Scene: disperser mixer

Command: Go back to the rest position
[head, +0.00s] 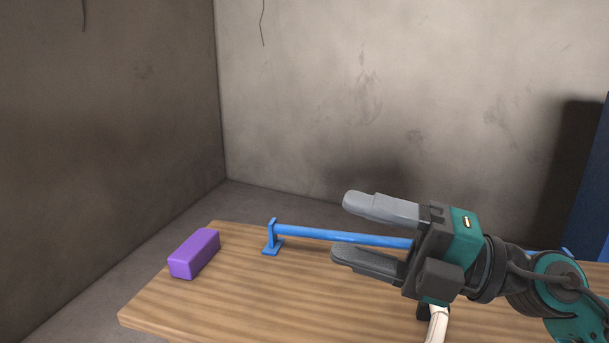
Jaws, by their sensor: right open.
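My right gripper (352,226) shows in the head view, reaching in from the right above the wooden table. Its two grey fingers point left and stand apart, with nothing between them that it grips. A blue bar on a stand (320,234) runs behind the fingers, and part of it is hidden by the gripper. My left gripper is not in view.
A purple block (195,254) lies on the left part of the wooden table (220,310). A white and black object (437,325) shows partly below my right gripper. A dark blue upright (592,190) stands at the right edge. The table's front left is clear.

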